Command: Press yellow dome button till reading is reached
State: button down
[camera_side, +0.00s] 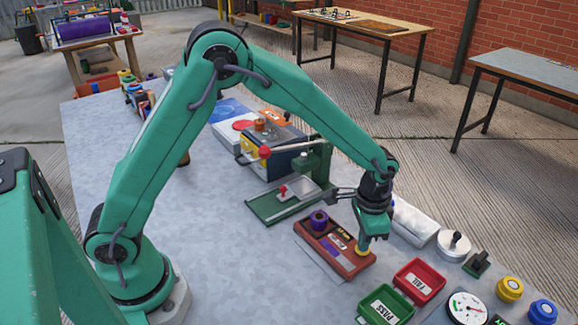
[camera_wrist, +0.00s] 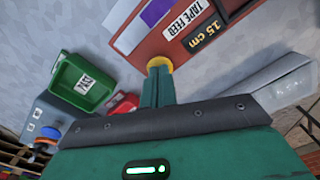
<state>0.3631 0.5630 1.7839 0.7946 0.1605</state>
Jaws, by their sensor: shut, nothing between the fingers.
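The yellow dome button (camera_side: 361,250) sits at the right end of a red-brown tape feed box (camera_side: 345,262). In the wrist view the button (camera_wrist: 160,61) shows just beyond my fingertips, partly hidden by them. My gripper (camera_side: 365,243) is shut and empty, pointing down at the button. The tips look at or on the dome; I cannot tell if it is pressed down. The box (camera_wrist: 135,55) carries a white "TAPE FEED" label (camera_wrist: 197,15) and a dark panel (camera_wrist: 202,38) reading "15 cm" in yellow.
A purple roll (camera_side: 319,220) stands on the box's far end. A red FAIL tray (camera_side: 419,281), green PASS tray (camera_side: 385,305), dial gauge (camera_side: 467,308) and yellow knob (camera_side: 510,289) lie to the right. A green press (camera_side: 290,200) stands behind. Bare grey tabletop lies left.

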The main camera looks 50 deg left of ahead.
jog(key=shift+r, duration=2.85)
jog(key=shift+a+r, duration=0.1)
jog(key=shift+a+r, duration=0.1)
jog(key=shift+r, duration=0.1)
notch_tip(320, 180, up, 6)
jog(key=n+t, duration=0.1)
send_over(337, 246)
jog(key=s+a+r+n+t, duration=0.3)
jog(key=s+a+r, duration=0.5)
jog(key=s, duration=0.3)
jog(key=s+a+n+t, duration=0.1)
jog(key=s+a+n, duration=0.1)
jog(key=s, duration=0.5)
jog(key=shift+s+a+t, duration=0.2)
jog(key=shift+a+t, duration=0.1)
jog(key=shift+a, duration=0.6)
jog(key=shift+r, duration=0.1)
